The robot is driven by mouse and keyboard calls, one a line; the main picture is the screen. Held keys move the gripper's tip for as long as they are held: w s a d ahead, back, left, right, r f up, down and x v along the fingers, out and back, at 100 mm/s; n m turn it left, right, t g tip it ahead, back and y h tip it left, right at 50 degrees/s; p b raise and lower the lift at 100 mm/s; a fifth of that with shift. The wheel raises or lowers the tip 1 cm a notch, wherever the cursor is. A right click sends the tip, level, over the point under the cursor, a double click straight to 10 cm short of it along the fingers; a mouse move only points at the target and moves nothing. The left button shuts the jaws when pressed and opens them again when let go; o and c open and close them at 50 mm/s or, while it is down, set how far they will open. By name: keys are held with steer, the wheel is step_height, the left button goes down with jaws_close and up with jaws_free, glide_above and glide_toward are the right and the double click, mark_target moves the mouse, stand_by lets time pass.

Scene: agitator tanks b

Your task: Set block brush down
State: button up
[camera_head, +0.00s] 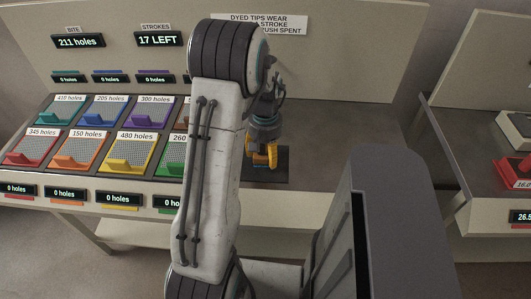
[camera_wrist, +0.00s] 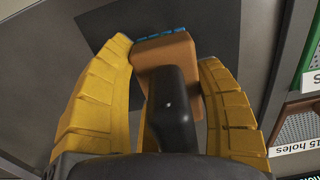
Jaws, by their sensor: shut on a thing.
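The block brush (camera_wrist: 165,55) has a tan block head, a blue tip edge and a black handle. My gripper (camera_wrist: 172,85) has yellow fingers shut around the brush, one on each side. In the head view my gripper (camera_head: 264,157) points down over a dark mat (camera_head: 280,179) on the bench. The brush is mostly hidden there behind my gripper and arm. The dark mat (camera_wrist: 105,22) also lies behind the brush head in the wrist view. I cannot tell whether the brush touches the mat.
Coloured trays with hole labels, such as the yellow one (camera_head: 128,152), fill the bench left of my arm. A sign (camera_head: 259,23) stands on the back panel. The bench right of the mat (camera_head: 345,125) is clear. Another bench with a red item (camera_head: 514,172) stands at far right.

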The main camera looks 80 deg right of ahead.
steer(key=shift+f, duration=1)
steer(key=shift+f+b, duration=0.1)
steer(key=shift+b, duration=0.2)
steer(key=shift+f, duration=0.1)
steer(key=o, duration=1.3)
steer(key=shift+c, duration=0.2)
